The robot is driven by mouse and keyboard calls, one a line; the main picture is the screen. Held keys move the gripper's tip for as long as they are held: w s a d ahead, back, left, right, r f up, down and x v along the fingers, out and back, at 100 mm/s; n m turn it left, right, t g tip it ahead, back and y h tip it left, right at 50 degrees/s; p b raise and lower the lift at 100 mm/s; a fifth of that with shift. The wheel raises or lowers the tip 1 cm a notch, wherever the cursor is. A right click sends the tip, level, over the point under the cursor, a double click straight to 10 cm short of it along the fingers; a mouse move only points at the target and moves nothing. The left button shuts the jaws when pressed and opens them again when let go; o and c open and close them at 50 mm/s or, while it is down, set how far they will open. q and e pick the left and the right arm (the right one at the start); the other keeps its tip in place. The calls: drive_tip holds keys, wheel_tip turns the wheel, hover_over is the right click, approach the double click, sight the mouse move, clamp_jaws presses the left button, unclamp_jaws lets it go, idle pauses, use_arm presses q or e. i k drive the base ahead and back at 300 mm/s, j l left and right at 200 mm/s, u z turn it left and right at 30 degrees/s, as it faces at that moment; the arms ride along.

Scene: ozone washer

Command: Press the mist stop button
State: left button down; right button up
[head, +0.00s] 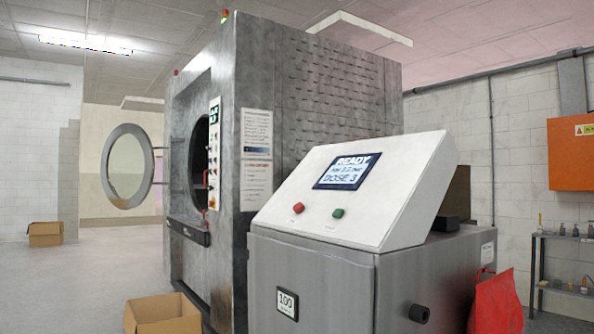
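A white sloped console (390,200) sits on a grey metal cabinet at the right of centre in the head view. Its screen (347,171) reads "READY" and "DOSE 3", with a smaller line between that is hard to read. Below the screen are a red button (298,208) at the left and a green button (338,213) at the right. Small labels under both buttons are too small to read, so I cannot tell which is the mist stop. Neither of my grippers is in view.
A large steel washer (262,110) stands behind the console with its round door (130,166) swung open to the left. Cardboard boxes (162,314) lie on the floor. A red bag (495,303) leans by the cabinet's right side, near a shelf (562,238).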

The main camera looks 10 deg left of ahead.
sight(298, 207)
drive_tip(key=i+j+z, duration=0.4)
drive_tip(key=i+j, duration=0.25)
drive_tip(key=i, duration=0.25)
drive_tip(key=i+j+z, duration=0.35)
drive_tip(key=i+j, duration=0.4)
drive_tip(key=j, duration=0.1)
